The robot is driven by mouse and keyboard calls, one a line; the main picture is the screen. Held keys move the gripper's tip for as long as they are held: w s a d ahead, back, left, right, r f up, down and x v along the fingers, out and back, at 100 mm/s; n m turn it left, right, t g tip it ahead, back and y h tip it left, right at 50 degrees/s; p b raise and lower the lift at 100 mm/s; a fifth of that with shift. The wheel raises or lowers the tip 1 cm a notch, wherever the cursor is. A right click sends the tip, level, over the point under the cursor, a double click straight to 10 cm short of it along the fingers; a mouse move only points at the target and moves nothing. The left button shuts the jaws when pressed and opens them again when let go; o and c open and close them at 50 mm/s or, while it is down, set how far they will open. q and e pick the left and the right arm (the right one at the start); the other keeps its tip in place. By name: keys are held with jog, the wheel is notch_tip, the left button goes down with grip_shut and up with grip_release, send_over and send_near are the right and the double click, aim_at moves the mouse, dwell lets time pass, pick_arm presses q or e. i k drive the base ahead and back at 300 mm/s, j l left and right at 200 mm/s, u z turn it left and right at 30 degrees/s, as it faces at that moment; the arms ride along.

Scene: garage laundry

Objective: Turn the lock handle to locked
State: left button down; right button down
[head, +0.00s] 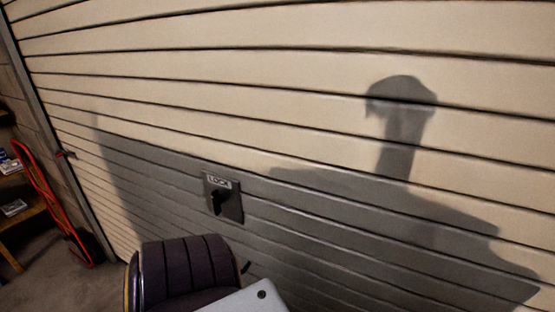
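The lock plate (232,207) is a dark grey rectangle on the slatted garage door, left of the picture's centre, with a white label reading "LOCK" at its top. A black lock handle (216,202) sits on the plate below the label. Its grip appears to point downward, slightly tilted, but its exact angle is hard to tell at this size. Neither of my grippers is in view, and nothing is touching the handle.
A dark padded chair (187,262) stands below and in front of the lock plate. A red hand truck (47,190) leans at the far left by wooden shelves (25,214). The cream door (300,100) fills most of the view, with a large shadow on it.

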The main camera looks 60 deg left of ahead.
aim_at(217, 199)
jog(key=u, duration=2.55)
